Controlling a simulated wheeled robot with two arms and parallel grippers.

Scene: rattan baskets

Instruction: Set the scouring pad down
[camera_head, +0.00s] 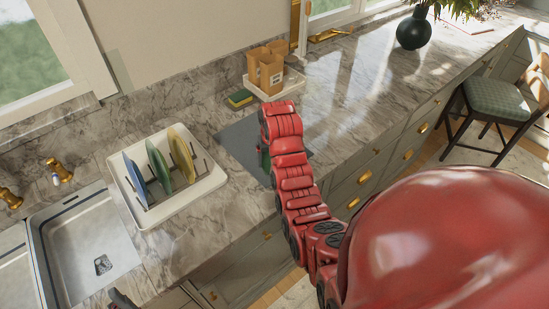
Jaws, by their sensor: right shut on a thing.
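My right arm reaches in from the right and bends down over the dark grey mat (235,139) on the counter. My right gripper (263,151) is mostly hidden behind its own red arm links, low over the mat. It is shut on a small green thing, apparently the scouring pad (264,161), of which only a sliver shows. I cannot tell whether the pad touches the mat. A dark tip at the bottom edge looks like my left gripper (121,300); its jaws cannot be made out.
A yellow and green sponge (240,98) lies behind the mat, beside a white tray (262,92) with brown cartons. A white dish rack (205,184) with several plates stands left of the mat, near the sink (78,243).

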